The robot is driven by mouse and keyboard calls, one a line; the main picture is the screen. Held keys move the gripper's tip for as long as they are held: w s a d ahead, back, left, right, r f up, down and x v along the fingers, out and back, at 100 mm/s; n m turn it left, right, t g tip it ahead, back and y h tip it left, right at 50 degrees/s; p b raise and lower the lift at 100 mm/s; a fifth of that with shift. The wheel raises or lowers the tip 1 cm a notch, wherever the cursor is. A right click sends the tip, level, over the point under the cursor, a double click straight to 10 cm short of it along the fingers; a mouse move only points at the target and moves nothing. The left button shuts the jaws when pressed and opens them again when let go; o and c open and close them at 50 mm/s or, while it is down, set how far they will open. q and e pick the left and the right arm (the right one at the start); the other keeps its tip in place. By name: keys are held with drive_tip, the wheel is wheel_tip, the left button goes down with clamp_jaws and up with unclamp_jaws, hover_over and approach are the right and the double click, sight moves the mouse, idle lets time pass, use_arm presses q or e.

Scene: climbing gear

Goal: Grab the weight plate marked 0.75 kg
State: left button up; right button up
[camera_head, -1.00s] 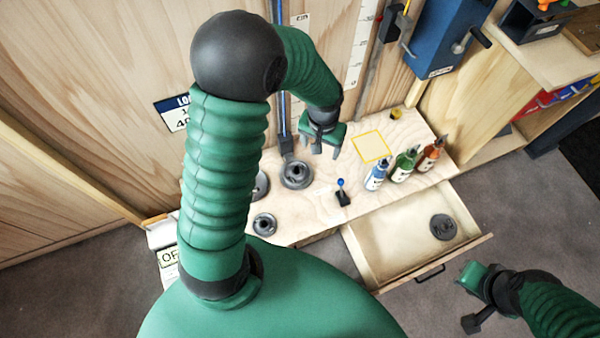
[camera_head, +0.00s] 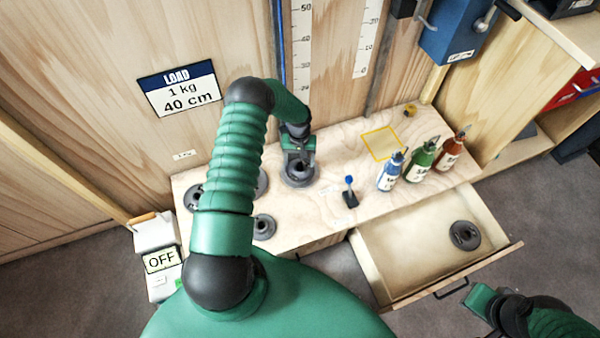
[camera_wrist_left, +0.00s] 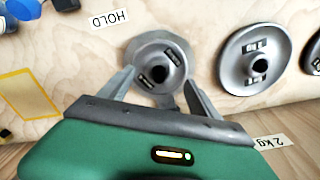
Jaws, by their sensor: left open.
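My left gripper (camera_head: 298,160) is open over a round dark-grey weight plate (camera_head: 299,181) near the back of the wooden bench. In the left wrist view the fingers (camera_wrist_left: 158,88) straddle the near part of this plate (camera_wrist_left: 157,62); I cannot tell whether they touch it. Its label is too small to read surely. Other grey plates lie on the bench: one at the front (camera_head: 264,228), one partly behind my arm (camera_head: 262,184) and one at the left (camera_head: 193,197). Another plate (camera_head: 465,235) lies in the open drawer. I cannot tell which is marked 0.75 kg. My right gripper (camera_head: 482,300) is at lower right, its jaw gap unclear.
A blue-topped lever (camera_head: 350,192) stands right of the plate. Blue (camera_head: 389,172), green (camera_head: 421,160) and red (camera_head: 451,153) bottles stand farther right. The drawer (camera_head: 385,285) juts out in front.

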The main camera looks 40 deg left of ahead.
sight(299, 163)
use_arm(q)
drive_tip(key=f+b, duration=0.1)
drive_tip(key=f, duration=0.2)
drive_tip(key=f+b, duration=0.1)
drive_tip(key=f, duration=0.1)
drive_tip(key=shift+w+a+f+b, duration=0.25)
drive_tip(key=shift+a+f+b, duration=0.05)
drive_tip(key=shift+b, duration=0.05)
drive_tip(key=shift+d+r, duration=0.1)
drive_tip(key=shift+r, duration=0.05)
clamp_jaws()
